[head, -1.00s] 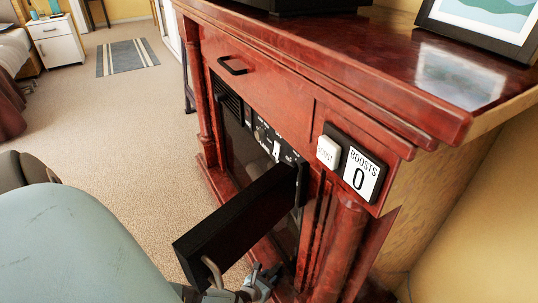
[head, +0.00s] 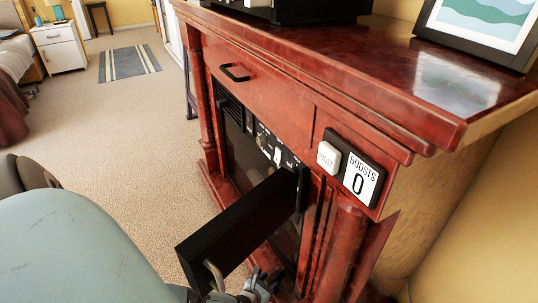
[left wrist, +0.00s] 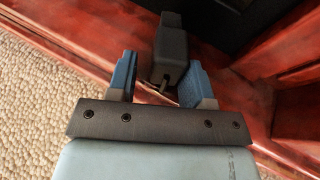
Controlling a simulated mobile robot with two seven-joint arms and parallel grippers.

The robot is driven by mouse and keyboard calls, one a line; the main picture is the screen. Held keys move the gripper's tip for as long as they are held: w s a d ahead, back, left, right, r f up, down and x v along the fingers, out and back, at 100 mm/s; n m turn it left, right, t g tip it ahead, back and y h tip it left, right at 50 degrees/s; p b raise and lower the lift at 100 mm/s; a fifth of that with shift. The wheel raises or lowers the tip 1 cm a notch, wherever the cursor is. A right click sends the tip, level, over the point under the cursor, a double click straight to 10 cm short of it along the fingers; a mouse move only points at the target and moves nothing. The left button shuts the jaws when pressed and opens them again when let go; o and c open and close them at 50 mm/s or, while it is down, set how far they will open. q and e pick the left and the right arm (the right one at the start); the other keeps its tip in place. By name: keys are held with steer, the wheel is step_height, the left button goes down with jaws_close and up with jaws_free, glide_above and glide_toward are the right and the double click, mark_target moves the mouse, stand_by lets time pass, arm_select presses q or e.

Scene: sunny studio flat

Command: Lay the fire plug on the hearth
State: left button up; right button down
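In the left wrist view, a dark grey plug (left wrist: 171,48) with a short cord end towards me shows just beyond and between the blue fingertips of my left gripper (left wrist: 158,80). The fingers stand apart, and a gap shows between the left finger and the plug. I cannot tell whether the plug touches the red-brown hearth (left wrist: 75,48) beneath. In the head view, my left gripper (head: 258,284) is low beside the fireplace, below the open door, and the plug cannot be made out there. The hearth's edge (head: 213,180) shows at the fireplace foot. My right gripper is not in view.
A boost button (head: 328,156) and counter reading 0 (head: 361,180) are on the front. The carpet (head: 140,135) to the left is clear.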

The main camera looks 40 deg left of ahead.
arm_select(q)
steer(key=shift+s+d+f, duration=0.25)
steer(key=shift+d+f, duration=0.25)
steer(key=shift+d, duration=0.05)
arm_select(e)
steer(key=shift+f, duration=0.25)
arm_select(q)
steer(key=shift+d+r, duration=0.1)
steer(key=shift+r, duration=0.2)
steer(key=a+r+p+v, duration=0.1)
steer(key=p+v, duration=0.4)
steer(key=v, duration=0.6)
steer(key=shift+s+d, duration=0.25)
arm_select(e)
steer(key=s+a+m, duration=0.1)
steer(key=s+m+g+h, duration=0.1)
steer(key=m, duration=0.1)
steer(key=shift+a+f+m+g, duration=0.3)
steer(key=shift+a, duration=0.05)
arm_select(q)
steer(key=shift+r, duration=0.1)
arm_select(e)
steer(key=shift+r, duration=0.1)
